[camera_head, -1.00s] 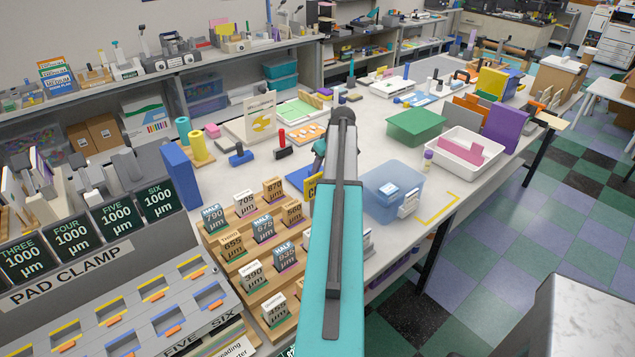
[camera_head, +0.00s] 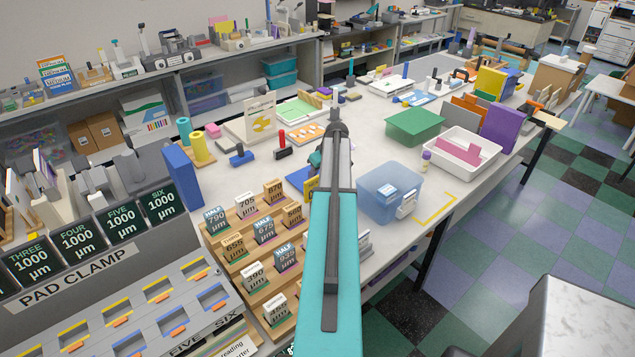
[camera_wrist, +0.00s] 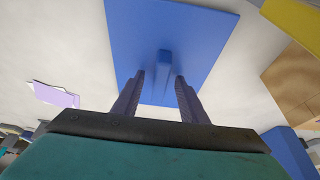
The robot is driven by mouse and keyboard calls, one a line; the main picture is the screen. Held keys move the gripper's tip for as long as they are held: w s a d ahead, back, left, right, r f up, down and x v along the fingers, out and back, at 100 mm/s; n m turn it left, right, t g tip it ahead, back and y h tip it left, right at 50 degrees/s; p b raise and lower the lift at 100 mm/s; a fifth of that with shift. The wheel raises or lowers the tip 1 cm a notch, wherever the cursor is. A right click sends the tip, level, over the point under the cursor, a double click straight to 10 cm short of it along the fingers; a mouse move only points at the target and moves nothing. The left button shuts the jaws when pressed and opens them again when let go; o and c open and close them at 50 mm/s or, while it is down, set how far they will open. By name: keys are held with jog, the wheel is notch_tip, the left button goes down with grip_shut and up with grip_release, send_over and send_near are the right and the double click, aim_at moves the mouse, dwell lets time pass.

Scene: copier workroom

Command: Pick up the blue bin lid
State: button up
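The blue bin lid (camera_wrist: 205,35) is a flat blue panel with a raised bar handle (camera_wrist: 164,68) in the wrist view. It lies on the pale worktop. In the head view, the lid (camera_head: 298,179) shows only in part beside my arm, which hides the rest. My gripper (camera_wrist: 160,79) is open in the wrist view, with its two dark fingers apart and pointing toward the lid. The handle lies between and just beyond the fingertips, with gaps on both sides. In the head view my gripper is mostly hidden behind the arm.
A translucent blue bin (camera_head: 378,205) with labels stands right of my arm. A wooden rack of labelled blocks (camera_head: 245,262) stands at the front left. A tall blue block (camera_head: 182,177), a red-handled tool (camera_head: 282,146) and a yellow cylinder (camera_head: 199,149) stand nearby.

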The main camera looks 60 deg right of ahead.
dwell(0.3)
grip_shut()
jog(key=shift+r, duration=0.1)
notch_tip(320, 180, up, 10)
jog(key=b, duration=0.3)
jog(key=shift+b, duration=0.4)
dwell(0.8)
